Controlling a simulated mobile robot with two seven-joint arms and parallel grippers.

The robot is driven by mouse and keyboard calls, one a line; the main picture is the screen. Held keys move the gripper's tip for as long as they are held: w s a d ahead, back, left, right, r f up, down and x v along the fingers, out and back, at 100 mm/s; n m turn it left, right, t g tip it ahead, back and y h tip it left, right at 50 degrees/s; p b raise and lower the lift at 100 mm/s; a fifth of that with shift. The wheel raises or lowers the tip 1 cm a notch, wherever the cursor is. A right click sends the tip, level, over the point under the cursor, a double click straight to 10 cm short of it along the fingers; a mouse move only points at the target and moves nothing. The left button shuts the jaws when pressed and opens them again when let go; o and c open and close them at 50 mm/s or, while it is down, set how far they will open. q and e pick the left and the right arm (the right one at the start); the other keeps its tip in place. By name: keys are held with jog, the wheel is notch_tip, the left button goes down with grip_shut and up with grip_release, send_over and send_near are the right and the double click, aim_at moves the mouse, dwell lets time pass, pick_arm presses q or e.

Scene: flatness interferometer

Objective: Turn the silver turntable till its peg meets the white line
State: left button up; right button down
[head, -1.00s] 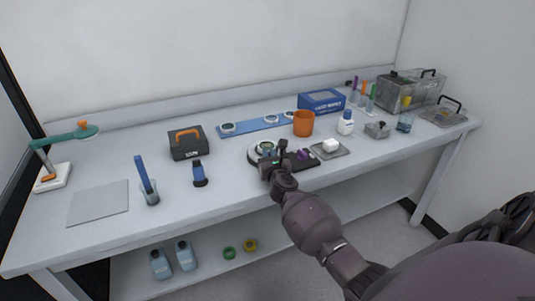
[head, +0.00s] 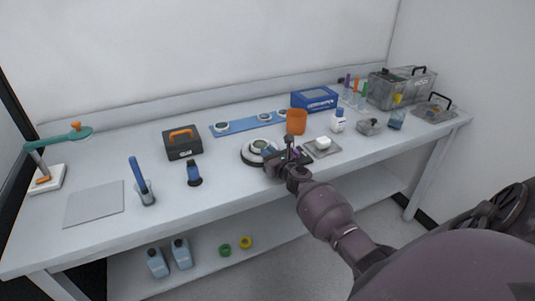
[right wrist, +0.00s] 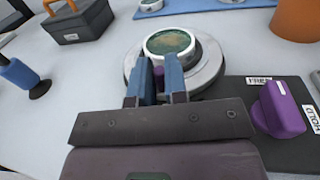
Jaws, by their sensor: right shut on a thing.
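The fingers hide most of the peg. I cannot make out the white line. My left gripper is not in view.
A purple knob (right wrist: 279,108) stands on the base beside a HOLD label.

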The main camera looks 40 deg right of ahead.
dwell(0.4)
jog(key=c, duration=1.1)
grip_release()
jog(key=shift+c, duration=0.2)
jog(key=shift+s, duration=0.1)
jog(key=s, duration=0.3)
jog(key=s+p, duration=0.1)
jog(key=s, duration=0.2)
jog(key=s+p, duration=0.1)
jog(key=s, duration=0.2)
jog(key=shift+s+a, duration=0.15)
jog(key=shift+a, duration=0.2)
jog(key=shift+s+a, duration=0.1)
jog(key=shift+s, duration=0.55)
